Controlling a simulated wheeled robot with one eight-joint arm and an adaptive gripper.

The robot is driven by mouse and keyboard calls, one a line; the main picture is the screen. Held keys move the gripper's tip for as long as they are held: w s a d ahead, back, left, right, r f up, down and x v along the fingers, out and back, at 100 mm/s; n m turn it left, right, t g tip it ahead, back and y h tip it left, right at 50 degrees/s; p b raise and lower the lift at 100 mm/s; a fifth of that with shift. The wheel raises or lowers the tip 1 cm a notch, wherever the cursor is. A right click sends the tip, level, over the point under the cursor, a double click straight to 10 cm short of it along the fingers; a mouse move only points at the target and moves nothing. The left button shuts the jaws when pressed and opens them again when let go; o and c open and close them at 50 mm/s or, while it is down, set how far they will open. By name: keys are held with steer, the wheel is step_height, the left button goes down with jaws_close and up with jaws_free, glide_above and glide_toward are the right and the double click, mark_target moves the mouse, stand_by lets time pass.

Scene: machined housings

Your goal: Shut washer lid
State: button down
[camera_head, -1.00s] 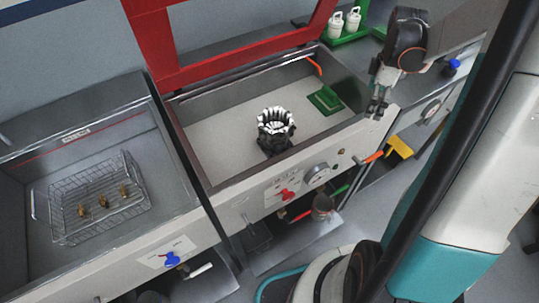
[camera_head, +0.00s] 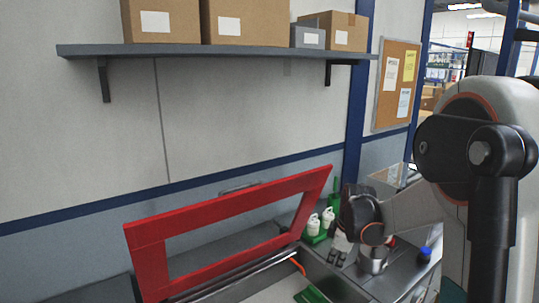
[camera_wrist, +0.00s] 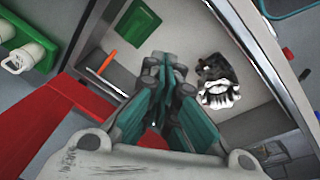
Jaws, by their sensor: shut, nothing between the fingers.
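A black and white ribbed housing (camera_wrist: 218,85) lies in the basin.
White bottles (camera_head: 313,226) stand in a green holder right of the lid, and also show in the wrist view (camera_wrist: 25,57). A wall shelf (camera_head: 220,49) with cardboard boxes is above. An orange spout (camera_head: 298,266) is at the basin's rim.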

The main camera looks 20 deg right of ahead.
steer(key=w+a+r+m+t+y+p, duration=0.1)
steer(key=w+a+r+m+t+p, duration=0.1)
steer(key=w+a+r+p, duration=0.65)
steer(key=a+r+m+t+p, duration=0.15)
steer(key=r+p, duration=0.35)
steer(key=r, duration=0.9)
steer(key=w+a+r+m+t+y+p, duration=0.15)
steer(key=w+a+r+p, duration=0.25)
steer(key=r+p, duration=0.5)
steer(key=shift+m+h, duration=0.35)
steer(key=shift+m, duration=0.05)
steer(key=x, duration=0.4)
steer(key=s+p+x, duration=0.1)
steer(key=x, duration=0.2)
steer(key=shift+a+f, duration=0.15)
steer(key=shift+f, duration=0.2)
steer(key=shift+s+f, duration=0.1)
steer(key=shift+s, duration=0.1)
steer(key=shift+w+f, duration=0.1)
steer(key=shift+f, duration=0.1)
